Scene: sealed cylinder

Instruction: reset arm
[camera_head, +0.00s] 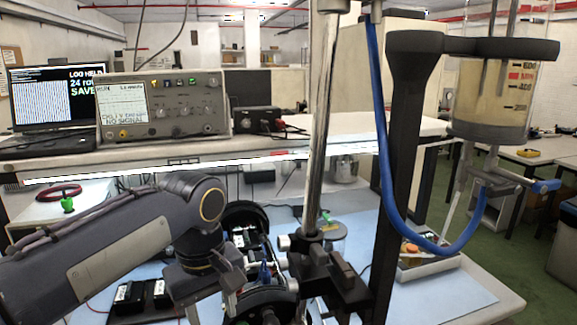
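My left arm comes in from the left, dark grey with a lighter panel, and bends down at the wrist over the blue bench mat (440,294). My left gripper (234,284) is low in the middle of the view, beside dark round equipment (262,298). Its fingertips blend into the clutter, so I cannot tell whether it is open or shut or touches anything. My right arm and gripper are not in view. A cylinder (490,105) of pale yellow liquid with a graduated scale is held upright by a black stand (407,150) at the right.
A metal rod (320,130) with a black clamp (330,272) rises close to the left gripper. A blue hose (383,150) loops down to a valve (500,180) under the cylinder. An instrument (162,105) and monitor (58,95) stand on the shelf. Black boxes (140,297) lie lower left.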

